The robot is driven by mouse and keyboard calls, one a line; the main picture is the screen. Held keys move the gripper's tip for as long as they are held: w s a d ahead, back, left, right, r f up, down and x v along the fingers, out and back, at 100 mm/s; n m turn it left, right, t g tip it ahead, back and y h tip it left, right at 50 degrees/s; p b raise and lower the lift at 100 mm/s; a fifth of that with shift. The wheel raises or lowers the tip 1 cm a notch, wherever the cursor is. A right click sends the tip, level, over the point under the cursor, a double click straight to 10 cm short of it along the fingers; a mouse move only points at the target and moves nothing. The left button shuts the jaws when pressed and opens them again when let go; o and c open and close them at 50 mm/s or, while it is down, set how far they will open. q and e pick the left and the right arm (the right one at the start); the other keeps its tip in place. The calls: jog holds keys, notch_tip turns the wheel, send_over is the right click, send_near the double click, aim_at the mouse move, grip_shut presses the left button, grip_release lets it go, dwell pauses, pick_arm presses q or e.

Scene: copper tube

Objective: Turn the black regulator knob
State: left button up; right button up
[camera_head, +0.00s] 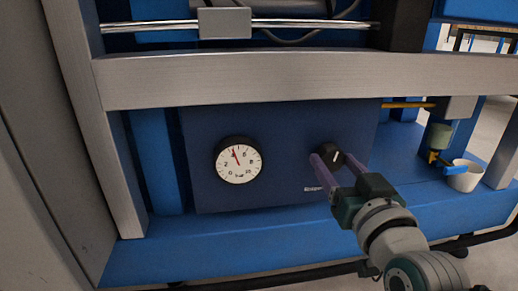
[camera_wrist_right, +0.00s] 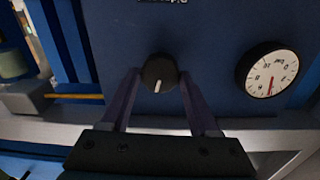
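The black regulator knob (camera_head: 329,155) sits on the dark blue panel (camera_head: 285,130), right of a round white gauge (camera_head: 239,162) with a red needle. In the right wrist view the knob (camera_wrist_right: 160,73) carries a white mark toward the bottom of the picture. My right gripper (camera_head: 331,163) is at the knob, with its two purple fingers apart, one on each side. My left gripper is in neither view.
A silver horizontal bar (camera_head: 270,78) crosses above the panel. A blue ledge (camera_head: 250,238) runs below it. The gauge (camera_wrist_right: 267,74) also shows in the wrist view.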

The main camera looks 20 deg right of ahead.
jog(key=c, duration=0.9)
jog(key=shift+m, duration=0.3)
